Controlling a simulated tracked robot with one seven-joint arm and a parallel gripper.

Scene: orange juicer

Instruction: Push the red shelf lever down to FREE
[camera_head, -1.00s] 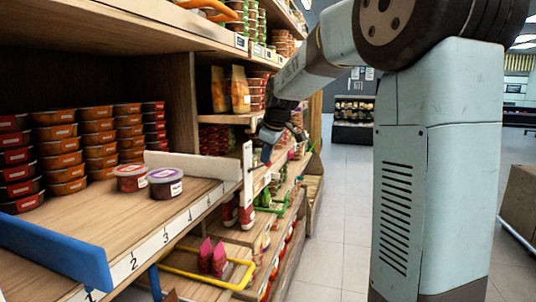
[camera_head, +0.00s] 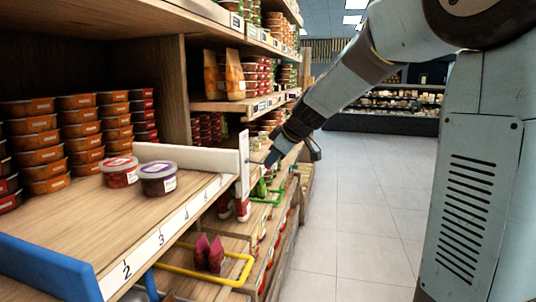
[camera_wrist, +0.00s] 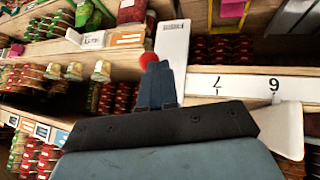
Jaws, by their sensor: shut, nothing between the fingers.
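A round red knob (camera_wrist: 148,60), which looks like the lever's end, shows in the wrist view just beyond my fingertips. It stands beside an upright white plate (camera_wrist: 173,45) at the shelf's end. My gripper (camera_wrist: 154,70) is shut and empty, its tips overlapping the knob's lower edge in the picture; I cannot tell if they touch. In the head view my gripper (camera_head: 271,160) points down-left, just right of the white end plate (camera_head: 243,160). The knob is not clear there, and no FREE mark is readable.
The numbered wooden shelf (camera_head: 110,225) holds a red-lidded tub (camera_head: 120,172) and a purple-lidded tub (camera_head: 158,180). A blue bar (camera_head: 45,270) lies along its near side. Yellow (camera_head: 235,281) and green frames stand below. The aisle floor (camera_head: 375,210) is clear.

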